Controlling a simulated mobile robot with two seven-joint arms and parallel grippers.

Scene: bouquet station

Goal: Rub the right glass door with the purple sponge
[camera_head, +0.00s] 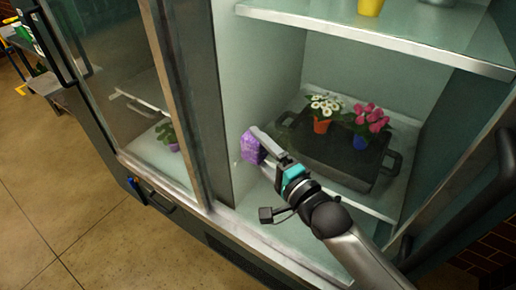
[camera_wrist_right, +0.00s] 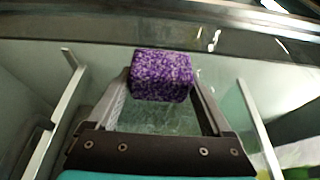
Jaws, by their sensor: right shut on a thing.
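The purple sponge (camera_head: 252,147) is a small speckled block. My right gripper (camera_head: 262,143) is shut on it, with one finger on each side; the wrist view also shows the sponge (camera_wrist_right: 162,75) between the fingertips. The gripper and sponge are in front of the left part of the right glass door (camera_head: 265,95), which is clear and hard to see; the cabinet inside shows through it. I cannot tell whether the sponge touches the glass. My left gripper is out of view.
Behind the glass, a dark tray (camera_head: 345,150) holds a white-flowered orange pot (camera_head: 322,125) and a pink-flowered blue pot (camera_head: 361,140). A yellow pot (camera_head: 370,6) stands on the upper shelf (camera_head: 400,42). A dark handle (camera_head: 507,160) is at right. The left glass door (camera_head: 110,70) stands beside.

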